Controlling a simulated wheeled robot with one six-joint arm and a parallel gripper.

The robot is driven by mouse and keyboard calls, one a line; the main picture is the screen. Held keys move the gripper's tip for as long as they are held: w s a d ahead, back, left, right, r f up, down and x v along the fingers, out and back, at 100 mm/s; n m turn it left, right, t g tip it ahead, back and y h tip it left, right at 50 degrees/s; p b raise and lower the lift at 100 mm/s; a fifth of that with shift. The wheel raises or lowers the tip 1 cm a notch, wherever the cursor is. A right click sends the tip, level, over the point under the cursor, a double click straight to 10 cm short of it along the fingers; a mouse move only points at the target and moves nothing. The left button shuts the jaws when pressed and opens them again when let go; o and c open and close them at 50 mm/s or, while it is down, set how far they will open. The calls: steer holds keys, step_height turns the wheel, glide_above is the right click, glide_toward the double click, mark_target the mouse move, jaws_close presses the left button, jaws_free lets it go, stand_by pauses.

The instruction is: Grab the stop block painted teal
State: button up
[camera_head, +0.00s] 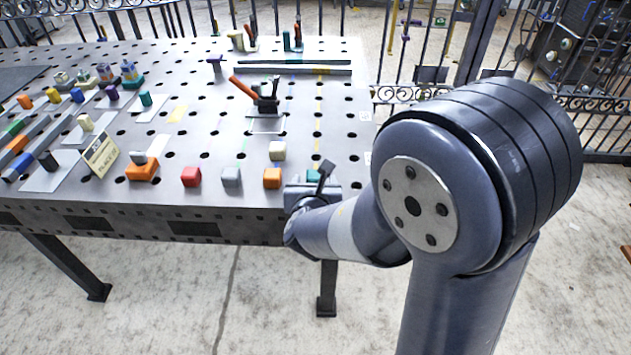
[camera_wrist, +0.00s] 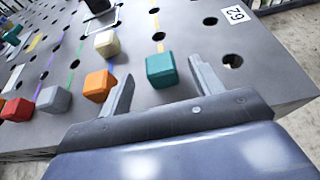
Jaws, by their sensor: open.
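The teal stop block (camera_wrist: 161,70) stands on the perforated metal table near its front right corner. In the wrist view it lies between and just beyond my open gripper's (camera_wrist: 162,85) two fingers, closer to the right one, with a gap to each. In the head view only a bit of the teal block (camera_head: 311,175) shows behind my gripper (camera_head: 318,178), which is at the table's right front edge. My gripper looks empty.
An orange block (camera_wrist: 98,86) sits just left of my left finger, with a cream block (camera_wrist: 107,43) behind it. Grey (camera_wrist: 54,100) and red (camera_wrist: 17,110) blocks stand farther left. The table (camera_head: 215,150) is bare behind the teal block. A toggle clamp (camera_head: 262,97) stands farther back.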

mark_target(314, 180)
steer(key=shift+f+x, duration=0.15)
steer(key=shift+x, duration=1.15)
steer(key=shift+f+x, duration=0.15)
steer(key=shift+x, duration=1.1)
steer(key=shift+s, duration=0.1)
steer(key=shift+c, duration=0.3)
steer(key=c, duration=1.2)
